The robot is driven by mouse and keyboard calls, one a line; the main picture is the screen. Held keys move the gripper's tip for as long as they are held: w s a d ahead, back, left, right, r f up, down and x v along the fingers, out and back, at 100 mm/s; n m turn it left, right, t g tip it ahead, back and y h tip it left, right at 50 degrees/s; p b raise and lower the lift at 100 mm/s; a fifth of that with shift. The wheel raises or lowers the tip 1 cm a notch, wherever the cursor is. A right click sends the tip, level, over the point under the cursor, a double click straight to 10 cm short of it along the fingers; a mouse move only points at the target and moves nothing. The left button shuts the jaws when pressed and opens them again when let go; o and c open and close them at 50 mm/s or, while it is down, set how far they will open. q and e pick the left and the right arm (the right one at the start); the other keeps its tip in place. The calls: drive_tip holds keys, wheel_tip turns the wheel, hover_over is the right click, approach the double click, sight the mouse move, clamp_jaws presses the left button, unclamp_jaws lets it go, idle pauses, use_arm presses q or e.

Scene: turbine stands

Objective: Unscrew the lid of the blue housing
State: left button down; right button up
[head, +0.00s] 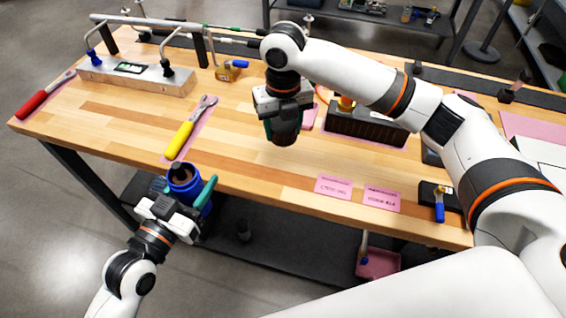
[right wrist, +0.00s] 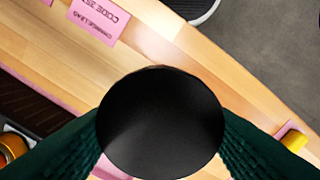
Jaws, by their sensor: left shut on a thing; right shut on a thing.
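The blue housing (head: 203,202) is at the front edge of the table in the head view, roughly upright, with its open top showing a brownish inside. My left gripper (head: 182,196) is shut on it. My right gripper (head: 283,122) is above the middle of the table, pointing down and apart from the housing. It is shut on a dark round piece, seemingly the lid (head: 283,139). In the right wrist view the lid (right wrist: 160,115) is a smooth black disc between the dark green fingers, hiding what lies beneath.
A yellow-handled tool (head: 180,140) and a red-handled tool (head: 33,102) lie left. A metal block with hoses (head: 150,82) stands behind them. A dark ribbed box (head: 365,126) is right of my right gripper. Pink labels (head: 333,187) lie near the front edge; the table's middle is clear.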

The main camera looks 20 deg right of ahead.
sight(283, 163)
use_arm(q)
drive_tip(key=shift+r, duration=0.15)
drive_tip(key=shift+r+p, duration=0.75)
drive_tip(key=shift+p, duration=0.05)
use_arm(e)
drive_tip(key=shift+n, duration=0.5)
wheel_tip(283, 163, down, 10)
drive_tip(key=shift+r, duration=0.25)
drive_tip(key=shift+w+f, duration=0.1)
drive_tip(key=shift+f, duration=0.2)
drive_tip(key=shift+f, duration=0.15)
drive_tip(key=o, duration=1.1)
drive_tip(key=shift+c, duration=0.2)
